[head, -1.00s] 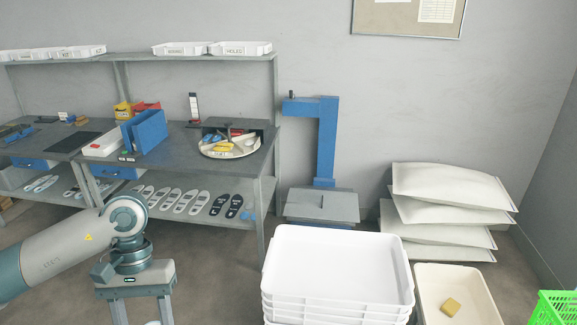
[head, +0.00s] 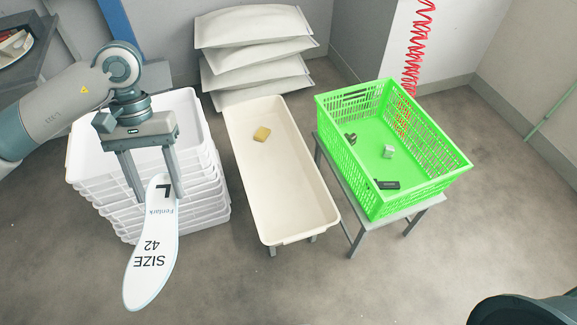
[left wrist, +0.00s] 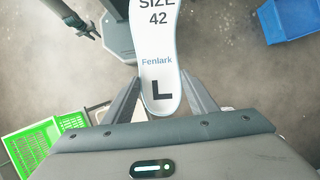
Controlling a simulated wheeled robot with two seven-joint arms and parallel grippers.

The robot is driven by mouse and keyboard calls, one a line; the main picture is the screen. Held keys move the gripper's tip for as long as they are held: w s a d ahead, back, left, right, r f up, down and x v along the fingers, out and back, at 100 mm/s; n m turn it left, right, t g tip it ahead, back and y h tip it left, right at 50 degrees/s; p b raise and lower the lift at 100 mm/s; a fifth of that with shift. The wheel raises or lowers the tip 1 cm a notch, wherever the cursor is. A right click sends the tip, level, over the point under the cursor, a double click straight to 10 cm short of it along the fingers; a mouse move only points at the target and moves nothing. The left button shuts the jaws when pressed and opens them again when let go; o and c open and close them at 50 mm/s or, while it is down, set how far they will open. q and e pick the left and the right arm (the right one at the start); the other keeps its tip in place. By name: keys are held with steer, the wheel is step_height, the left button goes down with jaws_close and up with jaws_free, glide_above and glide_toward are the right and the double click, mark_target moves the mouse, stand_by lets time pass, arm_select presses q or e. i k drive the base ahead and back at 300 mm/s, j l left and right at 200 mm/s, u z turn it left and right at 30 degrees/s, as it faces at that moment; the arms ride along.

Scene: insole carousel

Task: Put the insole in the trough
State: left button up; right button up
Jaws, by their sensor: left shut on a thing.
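My left gripper (head: 158,192) is shut on a white insole (head: 150,262) marked "SIZE 42", "Fenlark" and "L". It grips the insole near its "L" end, and the long end hangs down toward the front. The insole also shows between the fingers in the left wrist view (left wrist: 157,55). In the head view the gripper and insole are in front of the white stacked trays, left of the trough.
White stacked trays (head: 192,110) stand left of the trough. A green crate (head: 440,165) with several small items stands on a small table to its right. Pale sacks (head: 255,30) are piled behind. A blue bin (left wrist: 290,20) shows in the left wrist view. The front floor is clear.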

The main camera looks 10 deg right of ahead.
mark_target(274, 201)
steer(key=l, duration=1)
steer(key=k+l, duration=0.15)
steer(key=l, duration=0.85)
steer(key=z, duration=0.05)
